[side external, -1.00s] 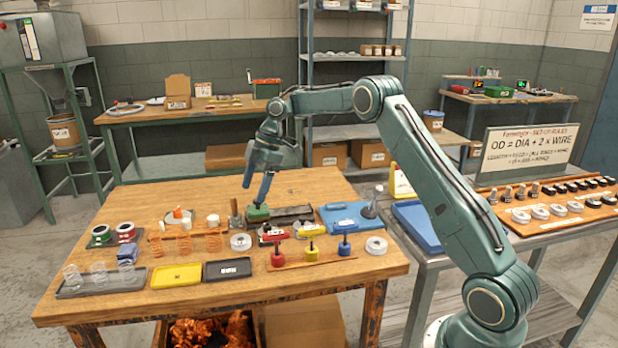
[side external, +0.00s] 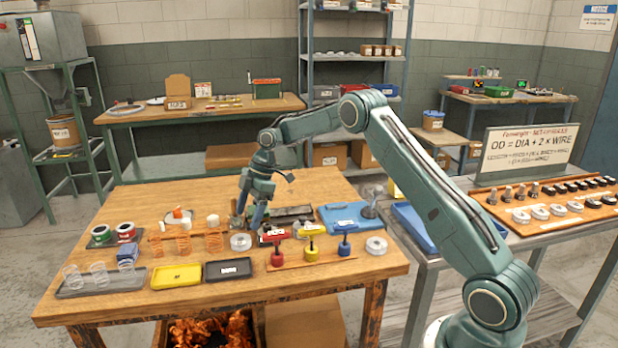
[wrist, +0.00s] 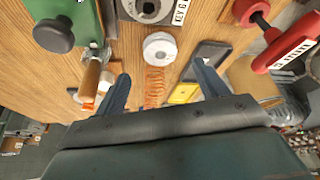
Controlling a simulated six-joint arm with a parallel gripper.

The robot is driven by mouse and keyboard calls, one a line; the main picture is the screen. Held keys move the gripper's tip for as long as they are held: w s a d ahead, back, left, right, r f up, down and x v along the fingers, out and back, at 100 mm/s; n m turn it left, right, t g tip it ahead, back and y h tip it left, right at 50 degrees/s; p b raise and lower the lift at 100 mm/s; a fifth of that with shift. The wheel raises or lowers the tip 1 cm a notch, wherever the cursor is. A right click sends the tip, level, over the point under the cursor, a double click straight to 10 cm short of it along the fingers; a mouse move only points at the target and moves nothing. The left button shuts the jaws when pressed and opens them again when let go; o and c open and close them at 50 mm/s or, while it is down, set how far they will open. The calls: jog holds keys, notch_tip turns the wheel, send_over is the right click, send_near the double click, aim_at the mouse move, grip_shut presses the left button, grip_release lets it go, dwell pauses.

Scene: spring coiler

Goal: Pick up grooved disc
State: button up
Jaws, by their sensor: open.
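A pale round disc (side external: 240,242) with a centre hole lies flat on the wooden table, just in front of my gripper (side external: 248,220). A similar pale disc (side external: 376,246) lies near the table's right edge. I cannot tell from the side view which has a groove. In the wrist view, a white disc (wrist: 160,48) lies ahead of the gap between my fingers. My gripper (wrist: 160,78) is open and empty, its fingers spread wide above the table and apart from the disc. A darker grey disc (wrist: 150,8) is partly cut off at the top of the wrist view.
Copper springs (side external: 183,244) stand left of the near disc. A yellow tray (side external: 176,276) and a black tray (side external: 228,269) lie in front. Red (side external: 277,256), yellow (side external: 312,252) and blue (side external: 344,246) handled pieces stand to the right, with a blue plate (side external: 345,216) behind.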

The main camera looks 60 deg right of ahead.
aim_at(242, 234)
jog(key=shift+x, duration=0.9)
jog(key=shift+x, duration=2.55)
jog(key=shift+s, duration=0.1)
jog(key=c, duration=1.2)
jog(key=shift+r, duration=0.1)
jog(key=shift+c, duration=0.7)
jog(key=shift+r, duration=0.1)
notch_tip(242, 234, up, 10)
jog(key=shift+r, duration=0.1)
